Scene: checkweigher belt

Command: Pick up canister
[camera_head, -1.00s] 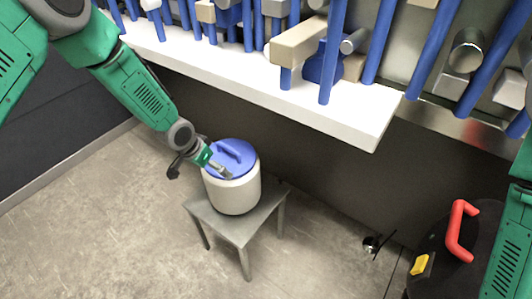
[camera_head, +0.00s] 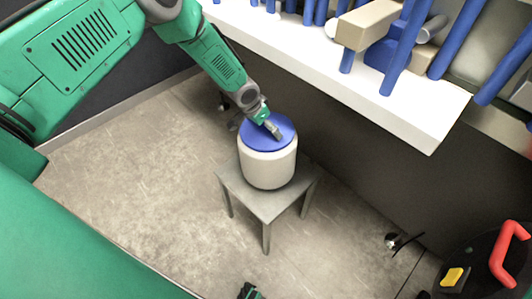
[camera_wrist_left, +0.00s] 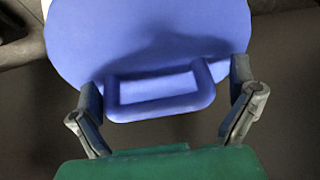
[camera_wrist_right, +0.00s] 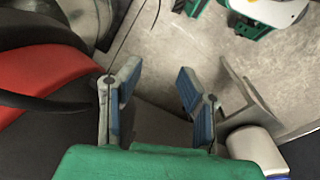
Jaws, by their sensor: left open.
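The canister (camera_head: 268,168) is a white drum with a blue lid. It stands upright on a small grey stool (camera_head: 245,196) in the head view. My left gripper (camera_head: 275,131) comes down from the upper left over the lid and hides the handle there. In the left wrist view the blue lid (camera_wrist_left: 150,40) fills the top, and its loop handle (camera_wrist_left: 160,107) lies between the spread fingers of my left gripper (camera_wrist_left: 165,92). Gaps show on both sides of the handle. My right gripper (camera_wrist_right: 158,85) is open and empty in the right wrist view.
A white-edged shelf (camera_head: 345,85) with blue posts and boxes runs above and behind the stool. A dark object with a red handle (camera_head: 507,255) and yellow part stands at the lower right. A small dark item (camera_head: 393,241) lies on the floor. Floor left of the stool is clear.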

